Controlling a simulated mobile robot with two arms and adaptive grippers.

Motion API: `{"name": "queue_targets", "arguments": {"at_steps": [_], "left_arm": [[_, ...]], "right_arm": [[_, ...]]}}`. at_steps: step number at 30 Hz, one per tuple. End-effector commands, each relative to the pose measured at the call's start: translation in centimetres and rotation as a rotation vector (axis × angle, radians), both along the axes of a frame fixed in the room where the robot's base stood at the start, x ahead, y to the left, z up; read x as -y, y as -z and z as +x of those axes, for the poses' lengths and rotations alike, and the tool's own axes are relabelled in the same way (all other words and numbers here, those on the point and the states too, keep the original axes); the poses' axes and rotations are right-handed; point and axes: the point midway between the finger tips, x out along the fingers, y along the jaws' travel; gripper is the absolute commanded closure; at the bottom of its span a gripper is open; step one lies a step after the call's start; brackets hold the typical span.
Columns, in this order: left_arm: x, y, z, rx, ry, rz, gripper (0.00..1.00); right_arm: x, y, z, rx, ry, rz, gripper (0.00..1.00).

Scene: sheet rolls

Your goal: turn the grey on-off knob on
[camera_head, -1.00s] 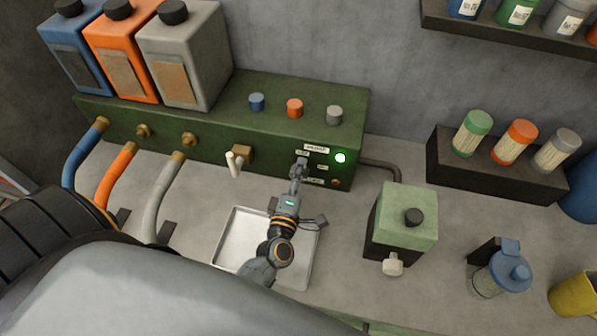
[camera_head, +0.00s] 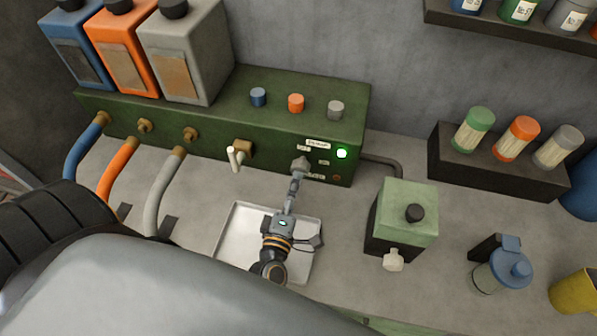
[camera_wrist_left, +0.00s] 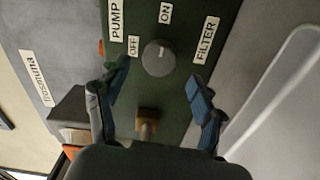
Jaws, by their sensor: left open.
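The grey on-off knob (camera_head: 300,163) is on the front of the green machine (camera_head: 222,160). In the left wrist view the knob (camera_wrist_left: 158,58) sits between the OFF label (camera_wrist_left: 134,45) and the ON label (camera_wrist_left: 166,13). A pale mark on it seems to point towards ON. The round green lamp (camera_head: 341,153) beside it is lit. My left gripper (camera_head: 296,180) is in front of the knob, open and empty. In the left wrist view its fingers (camera_wrist_left: 159,73) are spread on either side of the knob, apart from it. My right gripper is not in view.
A metal tray (camera_head: 230,247) lies under my left arm. A brass tap (camera_head: 238,153) with a pale handle is left of the knob. A green-topped box (camera_head: 410,210) stands to the right, with a pipe (camera_head: 385,164) behind it. Three hoses run at the left.

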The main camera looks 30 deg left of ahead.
Motion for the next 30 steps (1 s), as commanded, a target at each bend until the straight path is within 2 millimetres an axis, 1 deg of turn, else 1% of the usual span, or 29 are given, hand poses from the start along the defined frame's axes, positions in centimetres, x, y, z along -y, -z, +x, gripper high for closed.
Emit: {"name": "queue_targets", "arguments": {"at_steps": [1,3,6,10,14,30], "left_arm": [[0.3,0.1,-1.2,-0.004,0.000,-0.001,0.32],[0.6,0.1,-2.5,-0.003,0.001,-0.001,0.32],[1.0,0.1,-4.0,-0.002,0.000,0.000,0.32],[1.4,0.0,-5.2,0.000,0.000,-0.001,0.32],[1.5,0.0,-5.6,0.001,0.000,0.000,0.32],[1.5,0.0,-5.6,0.000,0.000,0.000,0.32]], "right_arm": [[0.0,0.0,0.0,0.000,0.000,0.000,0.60],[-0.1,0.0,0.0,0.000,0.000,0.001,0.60],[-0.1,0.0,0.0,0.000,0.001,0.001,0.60],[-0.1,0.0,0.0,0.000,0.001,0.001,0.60],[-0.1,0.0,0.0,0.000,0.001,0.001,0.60],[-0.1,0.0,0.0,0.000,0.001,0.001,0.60]]}}
